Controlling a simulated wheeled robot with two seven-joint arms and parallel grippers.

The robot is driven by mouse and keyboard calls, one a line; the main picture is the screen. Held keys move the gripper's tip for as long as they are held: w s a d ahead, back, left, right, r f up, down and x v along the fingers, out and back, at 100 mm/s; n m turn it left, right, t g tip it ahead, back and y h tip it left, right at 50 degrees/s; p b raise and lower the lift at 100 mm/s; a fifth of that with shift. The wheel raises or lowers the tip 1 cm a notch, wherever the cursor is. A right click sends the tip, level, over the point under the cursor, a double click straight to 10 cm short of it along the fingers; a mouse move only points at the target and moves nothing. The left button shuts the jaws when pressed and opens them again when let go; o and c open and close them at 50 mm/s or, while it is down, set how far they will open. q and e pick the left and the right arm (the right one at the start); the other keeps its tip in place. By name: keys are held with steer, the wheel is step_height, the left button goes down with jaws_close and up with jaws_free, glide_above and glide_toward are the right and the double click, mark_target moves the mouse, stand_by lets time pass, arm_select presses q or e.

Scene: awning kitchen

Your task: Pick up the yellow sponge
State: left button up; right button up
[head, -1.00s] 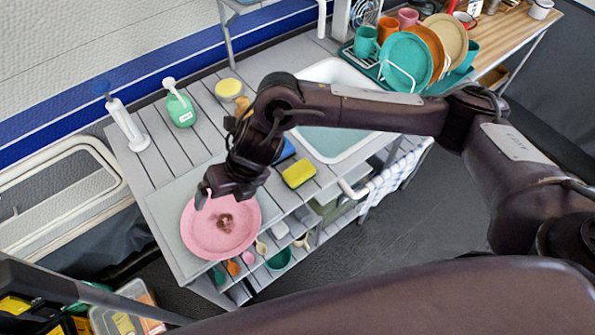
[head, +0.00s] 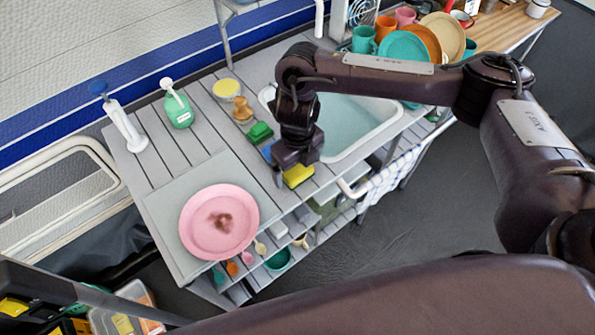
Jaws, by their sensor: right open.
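The yellow sponge (head: 298,176) lies on the grey slatted counter, at its front edge just left of the sink. It has a dark layer along its lower side. My right gripper (head: 287,178) points down right over the sponge and hides its upper part. The jaws are open, with one finger showing at the sponge's left side. I cannot tell how far above the sponge the fingertips are. My left gripper is not in view.
A blue sponge (head: 267,152) and a green one (head: 260,132) lie just behind. A pink plate (head: 219,248) with a brown stain sits on a grey mat to the left. The white sink (head: 385,133) is at right. A wooden brush (head: 242,110) and green bottle (head: 178,108) stand farther back.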

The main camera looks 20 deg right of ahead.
steer(key=shift+f, duration=0.8)
steer(key=shift+c, duration=0.4)
steer(key=c, duration=1)
steer(key=shift+o, duration=0.2)
steer(key=shift+r, duration=0.1)
